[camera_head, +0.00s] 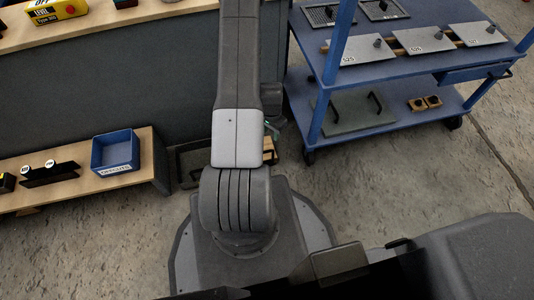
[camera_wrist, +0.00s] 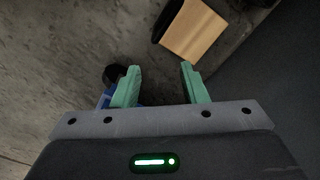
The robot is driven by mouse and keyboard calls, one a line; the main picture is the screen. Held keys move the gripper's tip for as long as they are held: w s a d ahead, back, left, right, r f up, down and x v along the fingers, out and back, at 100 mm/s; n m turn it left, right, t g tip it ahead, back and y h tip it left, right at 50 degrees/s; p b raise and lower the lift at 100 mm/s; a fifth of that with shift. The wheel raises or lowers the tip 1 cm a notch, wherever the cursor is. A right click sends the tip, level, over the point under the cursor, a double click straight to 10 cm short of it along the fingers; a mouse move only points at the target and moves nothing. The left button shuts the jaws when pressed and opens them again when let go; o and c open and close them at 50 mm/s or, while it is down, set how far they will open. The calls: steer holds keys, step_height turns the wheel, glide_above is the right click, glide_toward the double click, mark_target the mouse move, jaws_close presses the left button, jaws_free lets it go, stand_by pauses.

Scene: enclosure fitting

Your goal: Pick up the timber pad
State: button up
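A pale timber pad (camera_wrist: 193,30) lies low near the floor in the wrist view, beyond my fingertips and slightly right of the middle. A dark curved piece lies along its left side. My gripper (camera_wrist: 160,85) is open, its two green fingers apart with nothing between them. The pad is ahead of the fingers and not touched by them. In the head view, a sliver of what looks like the same timber pad (camera_head: 271,150) shows beside my arm. My arm hides the rest of it and most of the gripper.
A blue trolley (camera_head: 400,65) stands right, with plates above and a grey panel (camera_head: 355,112) and small wooden blocks (camera_head: 424,103) below. A dark panel (camera_head: 192,163) lies on the floor behind my arm. A blue bin (camera_head: 116,152) sits on the left low shelf. Right-hand floor is clear.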

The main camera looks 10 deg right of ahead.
glide_above(273, 156)
steer(key=shift+m, duration=0.4)
steer(key=f, duration=0.5)
steer(key=shift+w+d+f, duration=0.1)
steer(key=shift+w+d, duration=0.2)
steer(key=shift+w, duration=0.05)
step_height(273, 156, down, 8)
steer(key=b, duration=0.3)
steer(key=f+b, duration=0.1)
steer(key=f, duration=0.1)
steer(key=f+b, duration=0.2)
steer(key=f, duration=0.1)
steer(key=shift+a+f, duration=0.25)
steer(key=shift+f, duration=0.1)
steer(key=shift+r, duration=0.1)
jaws_close()
